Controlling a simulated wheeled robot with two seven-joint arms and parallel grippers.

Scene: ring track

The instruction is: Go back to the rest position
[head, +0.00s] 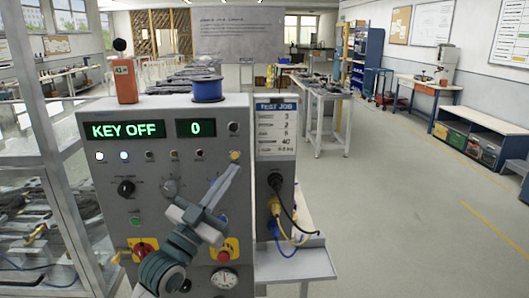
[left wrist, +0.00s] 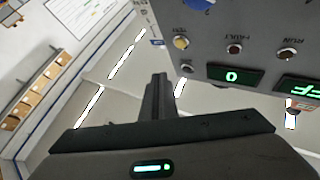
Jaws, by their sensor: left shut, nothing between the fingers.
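My left gripper (head: 233,170) is in front of a grey control panel (head: 150,160), its narrow fingers together and empty, pointing up and to the right. The tips are just below a yellow button (head: 235,156); I cannot tell from the head view whether they touch it. In the left wrist view the shut fingers (left wrist: 158,88) stand apart from the yellow button (left wrist: 181,43) in the picture, and the panel looks upside down. The panel's displays read "KEY OFF" (head: 124,130) and "0" (head: 196,128). My right gripper is not in view.
Open floor (head: 400,220) lies to the right.

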